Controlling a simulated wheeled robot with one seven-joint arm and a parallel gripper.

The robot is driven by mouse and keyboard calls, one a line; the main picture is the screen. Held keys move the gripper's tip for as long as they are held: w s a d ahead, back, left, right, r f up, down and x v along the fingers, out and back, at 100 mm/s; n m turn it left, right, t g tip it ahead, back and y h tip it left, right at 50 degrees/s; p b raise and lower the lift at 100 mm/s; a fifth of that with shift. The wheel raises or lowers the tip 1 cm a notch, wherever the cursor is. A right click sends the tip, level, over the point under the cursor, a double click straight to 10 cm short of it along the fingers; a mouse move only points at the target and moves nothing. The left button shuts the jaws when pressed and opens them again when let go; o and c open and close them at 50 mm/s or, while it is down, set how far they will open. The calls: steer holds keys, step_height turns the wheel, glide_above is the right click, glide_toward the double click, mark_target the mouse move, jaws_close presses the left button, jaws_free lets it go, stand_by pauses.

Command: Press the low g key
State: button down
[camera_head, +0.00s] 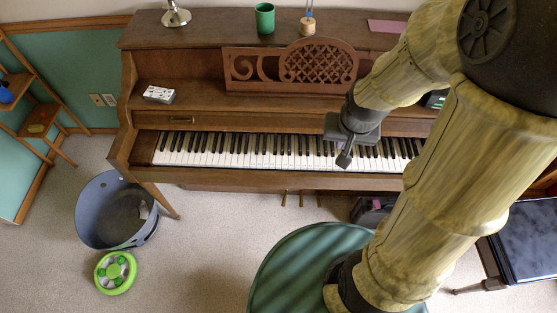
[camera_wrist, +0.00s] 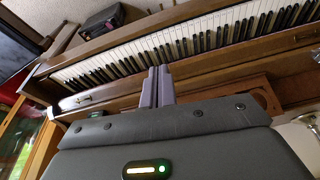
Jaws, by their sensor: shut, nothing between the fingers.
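The upright piano's keyboard (camera_head: 240,151) runs across the middle of the head view, with white and black keys all showing up. It also crosses the wrist view (camera_wrist: 190,45) at a slant. The low keys lie toward the left end in the head view; no key is labelled, so I cannot single out the low g by name. My gripper (camera_head: 344,160) is shut and empty, pointing down over the right-of-middle part of the keyboard. In the wrist view its two fingers (camera_wrist: 158,86) stand side by side, in front of the keys. I cannot tell whether the fingertips touch a key.
A carved music stand (camera_head: 290,66) rises behind the keys. A white box (camera_head: 159,94) sits on the ledge left. A green cup (camera_head: 265,18) is on top. A blue-grey bin (camera_head: 118,212) and green toy (camera_head: 116,272) are on the floor. Space above the left keys is clear.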

steer(key=w+a+f+m+t+p, duration=0.1)
steer(key=w+a+f+m, duration=0.1)
steer(key=w+f+m, duration=0.4)
steer(key=m+t+y+p, duration=0.3)
steer(key=m+y, duration=0.3)
steer(key=m, duration=0.6)
glide_above(281, 163)
step_height(281, 163, down, 16)
steer(key=shift+n, duration=0.3)
step_height(281, 163, down, 9)
steer(key=b, duration=0.6)
steer(key=shift+r+b, duration=0.2)
steer(key=shift+b, duration=0.15)
steer(key=shift+f+b, duration=0.3)
steer(key=shift+f, duration=0.1)
